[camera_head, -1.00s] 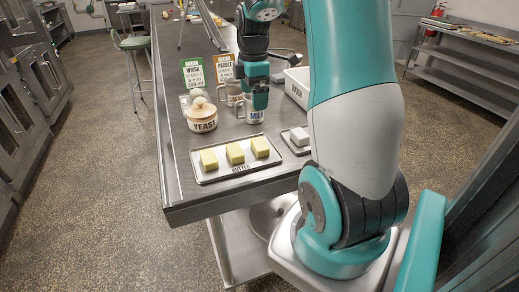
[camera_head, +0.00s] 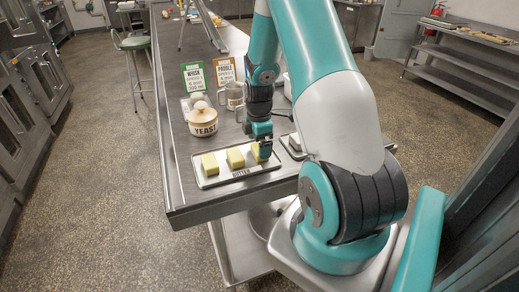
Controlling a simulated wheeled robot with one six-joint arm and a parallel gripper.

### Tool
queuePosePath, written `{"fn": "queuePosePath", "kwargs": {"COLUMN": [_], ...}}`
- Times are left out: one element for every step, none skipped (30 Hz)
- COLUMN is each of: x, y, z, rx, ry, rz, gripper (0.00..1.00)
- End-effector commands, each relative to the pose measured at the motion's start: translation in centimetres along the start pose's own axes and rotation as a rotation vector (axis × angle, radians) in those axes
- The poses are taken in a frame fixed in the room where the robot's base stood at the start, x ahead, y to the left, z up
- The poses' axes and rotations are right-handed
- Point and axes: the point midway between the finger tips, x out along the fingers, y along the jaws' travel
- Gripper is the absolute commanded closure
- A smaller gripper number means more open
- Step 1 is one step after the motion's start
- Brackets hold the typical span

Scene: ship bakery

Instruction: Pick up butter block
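Three yellow butter blocks lie in a row on a metal tray labelled "BUTTER" (camera_head: 208,184) near the table's front end: the left block (camera_head: 210,164), the middle block (camera_head: 235,158) and the right block (camera_head: 257,152). My gripper (camera_head: 264,152) points down at the right block and overlaps its right part in the picture. I cannot tell whether the fingers touch the block or how far apart they are.
A small tray with a pale block (camera_head: 295,141) lies right of the butter tray, partly hidden by my arm.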

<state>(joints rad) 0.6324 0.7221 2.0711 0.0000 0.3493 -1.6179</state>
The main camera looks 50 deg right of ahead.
Motion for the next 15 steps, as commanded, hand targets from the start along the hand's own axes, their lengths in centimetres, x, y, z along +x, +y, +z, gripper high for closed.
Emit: {"fn": "queuePosePath", "kwargs": {"x": [0.4,0.9,1.5,1.9,2.2,2.5,2.7,2.8,2.9,2.9,2.9,2.9,2.9,2.9,2.9], "y": [-0.1,-0.1,0.0,0.0,0.0,0.0,0.0,0.0,0.1,0.1,0.1,0.1,0.1,0.1,0.1], "z": [0.2,0.2,0.1,0.1,0.1,0.1,0.1,0.1,0.1,0.1,0.1,0.1,0.1,0.1,0.1], "rx": [0.001,0.001,0.000,0.000,0.000,0.000,0.000,0.000,0.000,0.000,0.000,0.000,0.000,0.000,0.000], "ry": [0.000,0.000,0.000,0.000,0.000,0.000,0.000,0.000,0.000,0.000,0.000,0.000,0.000,0.000,0.000], "rz": [-0.004,-0.005,-0.004,-0.004,-0.002,-0.001,-0.001,0.000,0.001,0.001,0.001,0.001,0.001,0.001,0.001], "gripper": [0.00,0.00,0.00,0.00,0.00,0.00,0.00,0.00,0.00,0.00,0.00,0.00,0.00,0.00,0.05]}}
